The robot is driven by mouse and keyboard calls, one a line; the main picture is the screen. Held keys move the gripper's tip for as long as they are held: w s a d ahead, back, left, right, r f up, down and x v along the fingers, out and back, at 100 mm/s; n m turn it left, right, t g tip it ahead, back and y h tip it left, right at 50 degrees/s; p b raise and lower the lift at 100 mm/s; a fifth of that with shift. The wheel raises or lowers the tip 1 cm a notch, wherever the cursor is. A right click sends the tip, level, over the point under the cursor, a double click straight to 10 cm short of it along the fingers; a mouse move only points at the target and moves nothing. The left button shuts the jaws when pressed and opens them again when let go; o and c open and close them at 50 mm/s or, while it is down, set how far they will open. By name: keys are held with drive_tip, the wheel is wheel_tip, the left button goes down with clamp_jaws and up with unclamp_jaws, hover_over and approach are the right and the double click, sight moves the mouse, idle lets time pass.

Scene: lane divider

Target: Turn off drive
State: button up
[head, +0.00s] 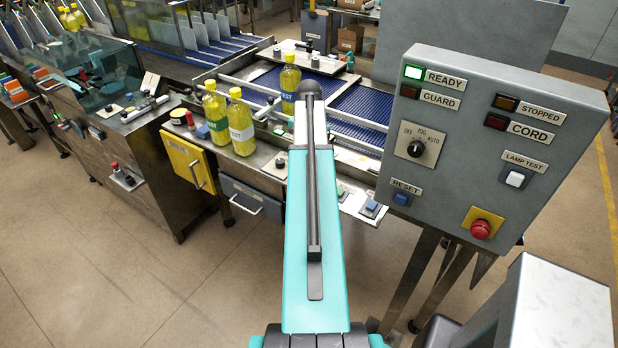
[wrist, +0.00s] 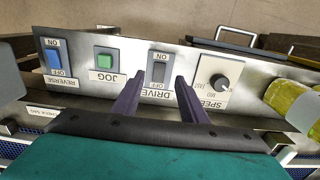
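In the wrist view, a metal panel holds the drive switch (wrist: 158,68), a dark grey rocker with ON and OFF marks and a DRIVE label (wrist: 157,94). The panel's lettering appears upside down, with ON at the top of the picture. I cannot tell which side of the rocker is pressed. My gripper (wrist: 158,80) is open and empty. Its two purple fingers stand apart, one on each side of the DRIVE label, just short of the rocker in the picture. I cannot tell whether they touch the panel. In the head view my arm hides the gripper.
Beside the switch are a green JOG button (wrist: 105,58), a blue REVERSE rocker (wrist: 54,60) and a SPEED knob (wrist: 222,82). A yellow bottle (wrist: 292,100) stands close at right. In the head view, a grey control box (head: 455,170) with a lit READY lamp (head: 413,72) stands right.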

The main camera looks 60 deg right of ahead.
drive_tip(key=shift+f+b, duration=1.95)
drive_tip(key=shift+f, duration=1.85)
